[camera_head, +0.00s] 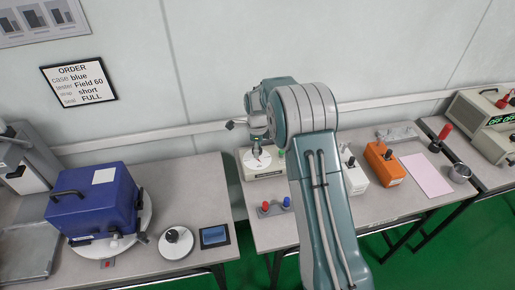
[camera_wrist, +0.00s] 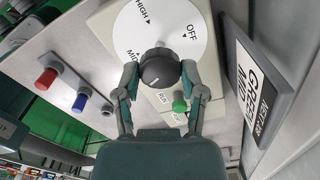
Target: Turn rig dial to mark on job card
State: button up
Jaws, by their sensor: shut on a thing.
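In the wrist view the dial face (camera_wrist: 185,18) reads HIGH, OFF and MID around a dark round knob (camera_wrist: 160,70). My gripper (camera_wrist: 160,74) is shut on the knob, one finger on each side. The knob's pale pointer line is too small to read surely. In the head view my gripper (camera_head: 258,140) is over the dial, and my arm hides part of the bench.
A green button (camera_wrist: 179,106) sits near my right finger. A block with red (camera_wrist: 46,78) and blue (camera_wrist: 80,101) knobs lies left of the rig. Orange (camera_head: 384,163) and white (camera_head: 354,178) testers stand further right.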

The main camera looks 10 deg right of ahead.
jog(key=shift+a+f+m, duration=0.1)
jog(key=shift+f+m, duration=0.05)
jog(key=shift+m, duration=2.15)
jog(key=o, duration=1.1)
jog(key=shift+w, duration=0.1)
jog(key=shift+o, duration=0.2)
notch_tip(320, 180, up, 12)
jog(key=shift+a, duration=0.1)
